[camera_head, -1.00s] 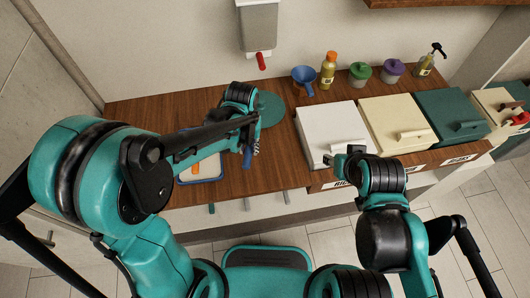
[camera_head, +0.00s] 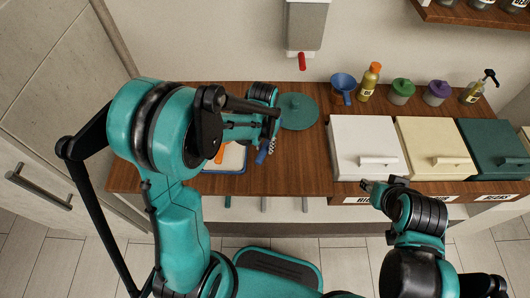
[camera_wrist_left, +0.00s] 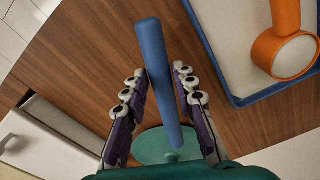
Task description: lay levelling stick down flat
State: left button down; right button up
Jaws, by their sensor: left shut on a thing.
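The levelling stick is a blue rounded rod (camera_wrist_left: 157,70), lengthwise between the fingers of my left gripper (camera_wrist_left: 160,105) in the left wrist view. The gripper is shut on it. In the head view the stick's blue end (camera_head: 262,153) shows below my left gripper (camera_head: 270,140), over the wooden counter left of the white bin. Whether the stick touches the counter is unclear. My right gripper (camera_head: 372,187) is in front of the white bin, holding nothing that I can see; its finger gap is unclear.
A blue-rimmed tray (camera_wrist_left: 215,65) with an orange scoop (camera_wrist_left: 285,48) lies beside the stick. A round teal lid (camera_head: 299,112) lies behind my left gripper. White (camera_head: 362,138), cream (camera_head: 428,140) and teal bins stand to the right. Bare counter (camera_head: 295,170) lies between the stick and white bin.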

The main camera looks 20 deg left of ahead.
pick_arm(q)
notch_tip(320, 180, down, 4)
jog(key=shift+f+b, duration=0.1)
jog(key=shift+b, duration=0.8)
jog(key=shift+r, duration=0.2)
jog(key=shift+f, duration=0.25)
jog(key=c, duration=1.2)
grip_release()
jog(key=shift+r, duration=0.1)
